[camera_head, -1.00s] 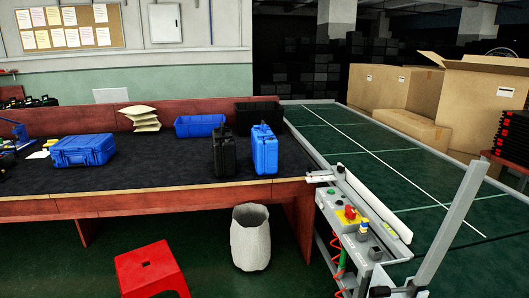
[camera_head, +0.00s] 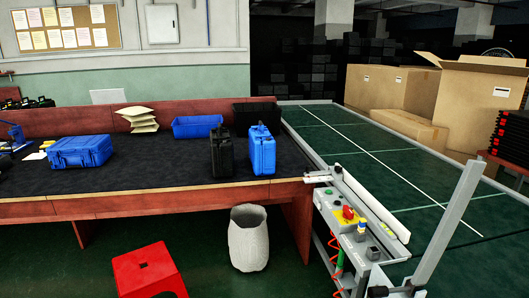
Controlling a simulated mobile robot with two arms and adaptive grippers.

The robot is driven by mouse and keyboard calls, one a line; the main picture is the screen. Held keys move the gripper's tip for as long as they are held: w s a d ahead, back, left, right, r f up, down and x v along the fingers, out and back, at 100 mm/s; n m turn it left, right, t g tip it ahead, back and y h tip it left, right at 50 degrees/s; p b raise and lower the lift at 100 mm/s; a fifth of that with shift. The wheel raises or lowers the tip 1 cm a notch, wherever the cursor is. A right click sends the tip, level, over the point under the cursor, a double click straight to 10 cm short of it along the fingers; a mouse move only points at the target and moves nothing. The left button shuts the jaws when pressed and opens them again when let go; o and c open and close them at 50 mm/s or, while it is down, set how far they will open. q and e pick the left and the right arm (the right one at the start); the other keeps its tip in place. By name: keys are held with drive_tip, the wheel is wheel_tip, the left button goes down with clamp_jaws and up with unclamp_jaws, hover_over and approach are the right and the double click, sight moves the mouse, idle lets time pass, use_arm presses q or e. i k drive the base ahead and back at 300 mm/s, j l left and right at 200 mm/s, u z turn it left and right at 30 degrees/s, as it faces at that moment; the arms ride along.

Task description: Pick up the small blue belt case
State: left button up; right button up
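A small blue case (camera_head: 262,151) stands upright on the black belt surface (camera_head: 150,185), near its right end. It has a handle on top. A black case (camera_head: 222,152) of similar size stands upright close to its left side. A larger blue case (camera_head: 80,152) lies flat further left on the same surface. Neither of my grippers is in view.
A blue open bin (camera_head: 197,126) and a black bin (camera_head: 256,113) stand behind the cases. A green table (camera_head: 400,165) and a control panel (camera_head: 355,230) are to the right. A red stool (camera_head: 148,270) and a waste bin (camera_head: 248,238) stand on the floor in front.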

sight(262, 143)
drive_tip(key=i+j+z, duration=0.15)
drive_tip(key=i, duration=0.4)
drive_tip(key=i+j+z, duration=0.1)
drive_tip(key=i, duration=0.45)
drive_tip(key=i+j+z, duration=0.15)
drive_tip(key=i, duration=0.35)
drive_tip(key=i+j+z, duration=0.15)
drive_tip(key=i+j, duration=0.15)
drive_tip(key=i, duration=0.25)
